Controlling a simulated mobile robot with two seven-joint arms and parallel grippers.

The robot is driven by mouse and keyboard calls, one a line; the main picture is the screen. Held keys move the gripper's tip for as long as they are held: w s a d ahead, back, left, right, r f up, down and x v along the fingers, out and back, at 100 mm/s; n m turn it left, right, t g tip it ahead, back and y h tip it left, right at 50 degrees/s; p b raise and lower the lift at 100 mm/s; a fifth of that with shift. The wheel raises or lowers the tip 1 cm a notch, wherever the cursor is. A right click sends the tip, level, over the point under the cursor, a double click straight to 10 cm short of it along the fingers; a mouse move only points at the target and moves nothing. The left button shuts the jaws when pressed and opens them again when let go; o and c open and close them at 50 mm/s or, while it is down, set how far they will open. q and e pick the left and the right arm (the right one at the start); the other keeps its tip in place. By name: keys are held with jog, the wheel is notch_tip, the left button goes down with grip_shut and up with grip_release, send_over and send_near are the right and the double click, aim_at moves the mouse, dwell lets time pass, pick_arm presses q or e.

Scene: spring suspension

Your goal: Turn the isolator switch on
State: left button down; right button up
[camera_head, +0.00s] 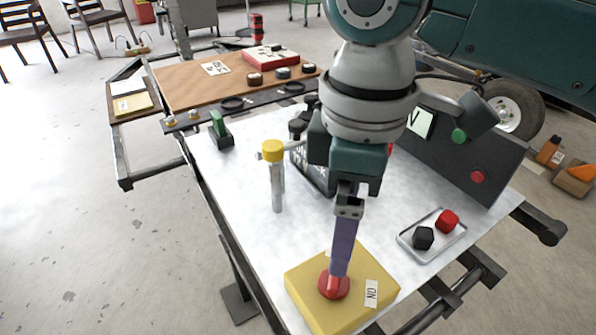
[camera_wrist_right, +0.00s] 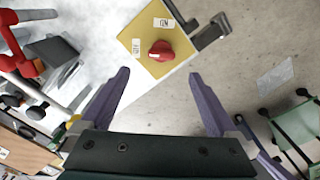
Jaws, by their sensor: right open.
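The isolator switch is a red rotary knob (camera_head: 334,285) on a yellow box (camera_head: 362,305) at the table's near edge. In the right wrist view the knob (camera_wrist_right: 161,51) has a white mark on its left side, facing a small label (camera_wrist_right: 136,46) that is hard to read. The ON label (camera_wrist_right: 163,22) is on another side of the box; it also shows in the head view (camera_head: 371,293). My right gripper (camera_head: 337,270) points down towards the knob and partly hides it. Its purple fingers (camera_wrist_right: 158,76) are open and empty, with the knob beyond the tips. My left gripper is not in view.
A metal tray (camera_head: 432,252) with a red and a black cap lies to the right. A yellow-topped post (camera_head: 274,150), a green-handled block (camera_head: 221,130) and a dark panel (camera_head: 468,150) stand farther back. The white tabletop left of the box is clear.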

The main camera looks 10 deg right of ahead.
aim_at(335, 279)
notch_tip(335, 279, down, 10)
jog(key=b, duration=0.3)
jog(key=shift+s+a+r, duration=0.1)
jog(key=shift+r, duration=0.1)
jog(key=shift+r, duration=0.1)
jog(key=c, duration=1.4)
